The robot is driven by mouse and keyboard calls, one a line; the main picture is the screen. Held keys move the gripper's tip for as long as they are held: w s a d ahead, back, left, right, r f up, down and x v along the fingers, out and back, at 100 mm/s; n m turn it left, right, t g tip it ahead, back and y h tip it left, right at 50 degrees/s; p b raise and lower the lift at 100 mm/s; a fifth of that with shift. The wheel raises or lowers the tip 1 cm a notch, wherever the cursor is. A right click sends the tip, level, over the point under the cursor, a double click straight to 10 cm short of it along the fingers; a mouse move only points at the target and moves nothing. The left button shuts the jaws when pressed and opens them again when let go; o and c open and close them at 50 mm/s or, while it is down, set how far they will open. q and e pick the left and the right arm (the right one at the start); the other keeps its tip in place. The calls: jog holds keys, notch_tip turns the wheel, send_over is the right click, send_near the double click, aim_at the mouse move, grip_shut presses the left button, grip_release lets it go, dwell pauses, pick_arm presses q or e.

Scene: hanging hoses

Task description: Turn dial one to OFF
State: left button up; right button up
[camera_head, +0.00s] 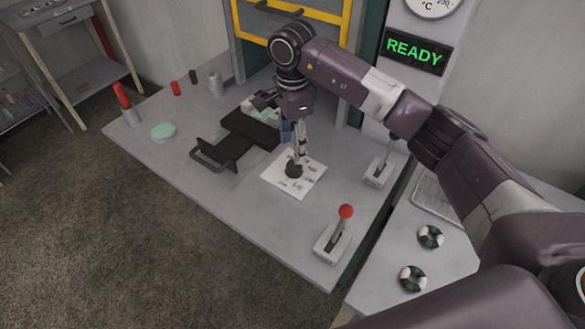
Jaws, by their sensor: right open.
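A black dial knob (293,171) stands on a white square plate (279,187) with small black labels, on the grey bench. The labels are too small to read, so I cannot tell which setting the knob points to. My right gripper (298,154) points down right at the knob, with its fingers open. I cannot tell whether the fingertips touch the knob. My left gripper is not in view.
A black tray with a handle (216,156) lies left of the plate. A red-knobbed lever (333,240) and another lever (379,171) stand to the right. A lit READY sign (414,50) is behind. Two ringed round pieces (430,237) lie on the right surface.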

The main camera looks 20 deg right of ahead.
aim_at(292, 165)
notch_tip(292, 165, down, 6)
jog(key=shift+f+p, duration=0.1)
jog(key=shift+p, duration=0.9)
jog(key=shift+f, duration=0.6)
jog(key=c, duration=1.2)
jog(key=shift+o, duration=0.2)
